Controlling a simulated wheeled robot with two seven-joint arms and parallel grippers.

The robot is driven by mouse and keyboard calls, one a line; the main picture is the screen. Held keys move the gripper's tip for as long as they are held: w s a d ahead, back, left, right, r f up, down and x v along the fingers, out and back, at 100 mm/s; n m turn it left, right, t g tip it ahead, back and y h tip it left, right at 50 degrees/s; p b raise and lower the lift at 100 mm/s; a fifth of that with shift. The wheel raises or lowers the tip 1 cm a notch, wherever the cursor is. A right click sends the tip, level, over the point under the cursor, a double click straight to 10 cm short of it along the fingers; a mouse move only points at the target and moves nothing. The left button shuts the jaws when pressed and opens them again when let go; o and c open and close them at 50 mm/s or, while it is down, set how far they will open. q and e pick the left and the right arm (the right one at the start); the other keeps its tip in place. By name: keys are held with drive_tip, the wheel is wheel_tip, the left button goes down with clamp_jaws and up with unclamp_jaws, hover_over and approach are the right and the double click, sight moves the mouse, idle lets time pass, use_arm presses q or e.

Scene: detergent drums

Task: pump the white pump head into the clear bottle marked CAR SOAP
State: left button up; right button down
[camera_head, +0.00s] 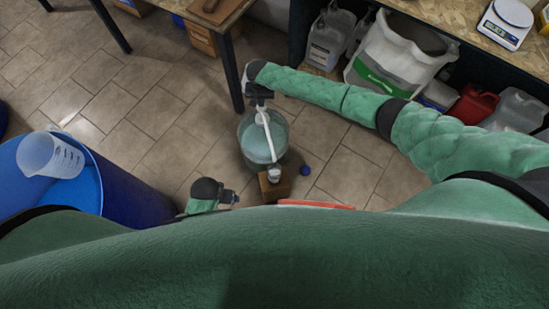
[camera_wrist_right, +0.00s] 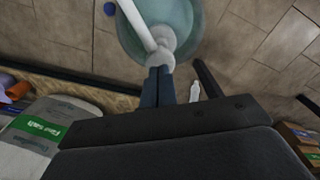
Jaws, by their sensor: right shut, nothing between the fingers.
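A translucent pale-blue drum (camera_head: 258,143) stands on the floor, and it also shows in the right wrist view (camera_wrist_right: 190,18). A white pump with a long spout (camera_head: 267,122) rises from its top. In the right wrist view the white pump head (camera_wrist_right: 162,61) is right at my fingertips. My right gripper (camera_head: 260,101) is shut and empty, over or against the pump head; I cannot tell whether they touch. A small clear bottle (camera_head: 274,174) stands under the spout's end; its label is unreadable. My left gripper (camera_head: 235,197) is left of the bottle, its fingers too small to judge.
The bottle stands on a brown block (camera_head: 276,189). A blue cap (camera_head: 305,170) lies to its right. A blue barrel (camera_head: 125,190) with a measuring jug (camera_head: 50,157) on it stands at left. A workbench (camera_head: 470,25) with containers and a white sack (camera_head: 395,58) is behind.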

drive_tip(key=shift+f+b, duration=1.35)
drive_tip(key=shift+f, duration=1.3)
drive_tip(key=shift+r+p, duration=2.65)
drive_tip(key=shift+r, duration=0.25)
drive_tip(key=shift+f, duration=0.2)
